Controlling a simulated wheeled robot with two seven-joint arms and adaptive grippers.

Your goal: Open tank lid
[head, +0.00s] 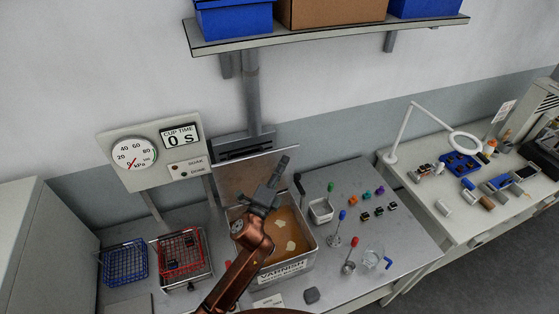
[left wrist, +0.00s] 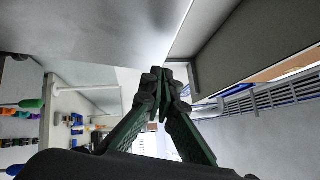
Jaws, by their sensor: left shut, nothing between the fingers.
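The varnish tank (head: 287,271) stands on the bench, its brown contents with pale patches showing from above. Its lid (head: 234,180) stands raised at the tank's back edge, tilted up toward the wall. My left gripper (head: 283,161) is above the tank, in front of the lid's right part, with its fingers pointing up and away. In the left wrist view the fingers (left wrist: 165,78) meet at the tips with nothing between them. I cannot tell whether they touch the lid. My left arm hides part of the tank's left side. My right gripper is not in view.
A blue wire basket (head: 123,263) and a red one (head: 180,252) stand left of the tank. A gauge panel (head: 150,152) rises behind them. A small white container (head: 321,211), a glass beaker (head: 372,258) and several small coloured parts lie to the right.

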